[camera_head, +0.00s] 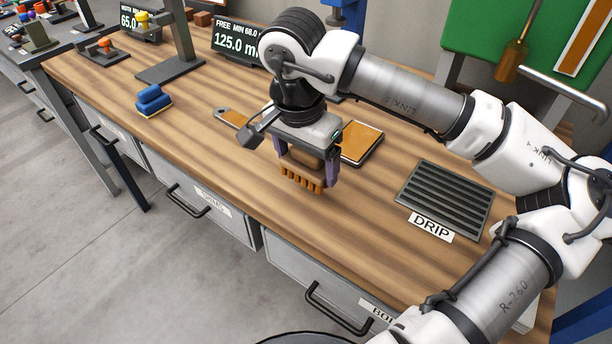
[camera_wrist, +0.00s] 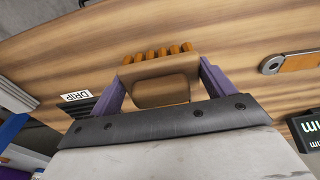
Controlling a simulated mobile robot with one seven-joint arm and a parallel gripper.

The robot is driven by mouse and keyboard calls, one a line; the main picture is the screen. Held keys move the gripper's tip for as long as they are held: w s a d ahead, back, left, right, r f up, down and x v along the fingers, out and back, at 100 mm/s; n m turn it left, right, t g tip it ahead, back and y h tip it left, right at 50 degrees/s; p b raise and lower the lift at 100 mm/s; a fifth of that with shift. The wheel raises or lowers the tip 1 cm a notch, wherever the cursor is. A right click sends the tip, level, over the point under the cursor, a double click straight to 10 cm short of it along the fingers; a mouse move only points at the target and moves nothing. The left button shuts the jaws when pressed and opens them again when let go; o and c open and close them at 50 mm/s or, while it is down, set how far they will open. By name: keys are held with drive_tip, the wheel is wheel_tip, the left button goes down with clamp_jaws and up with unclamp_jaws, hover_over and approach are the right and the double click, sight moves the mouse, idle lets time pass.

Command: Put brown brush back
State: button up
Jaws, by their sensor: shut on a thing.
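The brown brush (camera_head: 304,178) has a brown body and orange-brown bristles in a row of tufts. My gripper (camera_head: 305,168) is shut on it, with a purple finger on each side of the body. The bristles point down, over the middle of the wooden bench (camera_head: 210,165); I cannot tell whether they touch the top. In the wrist view the brush body (camera_wrist: 161,66) spans the gap between my fingers, with the tufts on its far side. My wrist hides part of the brush in the head view.
A slatted rack (camera_head: 446,199) marked DRIP lies to the right. An orange-topped rectangular plate (camera_head: 361,142) lies just behind my gripper. A flat orange-handled tool (camera_head: 231,117) lies to its left, and a blue brush (camera_head: 153,101) farther left. Clear bench surrounds the front.

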sight(303, 153)
drive_tip(key=shift+f, duration=2.45)
drive_tip(key=shift+f, duration=0.2)
drive_tip(key=o, duration=0.8)
drive_tip(key=shift+r, duration=0.1)
drive_tip(key=r, duration=0.8)
drive_tip(key=s+a+r+b, duration=0.1)
drive_tip(key=r, duration=0.3)
drive_tip(key=shift+s+r, duration=0.1)
